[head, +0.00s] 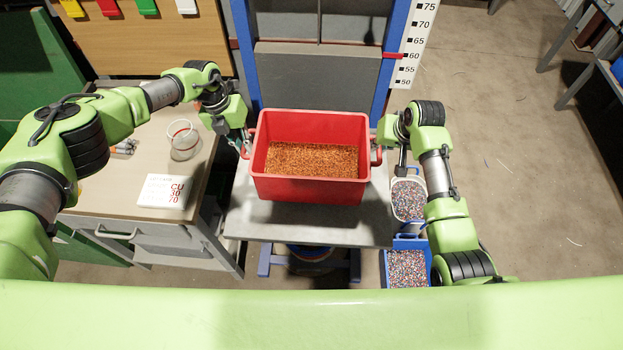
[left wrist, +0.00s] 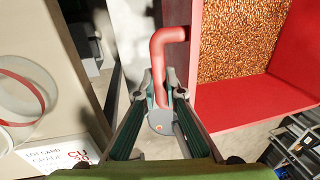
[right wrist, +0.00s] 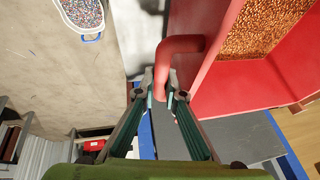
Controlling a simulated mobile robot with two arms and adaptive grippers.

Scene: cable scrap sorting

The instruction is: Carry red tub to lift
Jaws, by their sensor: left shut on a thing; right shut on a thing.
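The red tub (head: 312,188) holds a layer of copper-coloured granules (head: 312,159). It is level, in front of the lift's blue frame (head: 245,60) and above or on a grey platform (head: 310,225); I cannot tell whether its base touches. My left gripper (head: 246,148) is shut on the tub's left handle, a red bent bar in the left wrist view (left wrist: 157,65). My right gripper (head: 377,153) is shut on the right handle, seen in the right wrist view (right wrist: 165,62). The tub's underside is hidden.
A bench (head: 120,215) at left carries a glass jar (head: 184,141) and a white card (head: 165,190). A white container (head: 408,200) and blue bin (head: 408,268) of mixed granules stand at right. A height scale (head: 411,50) stands beside the lift. Floor at right is mostly clear.

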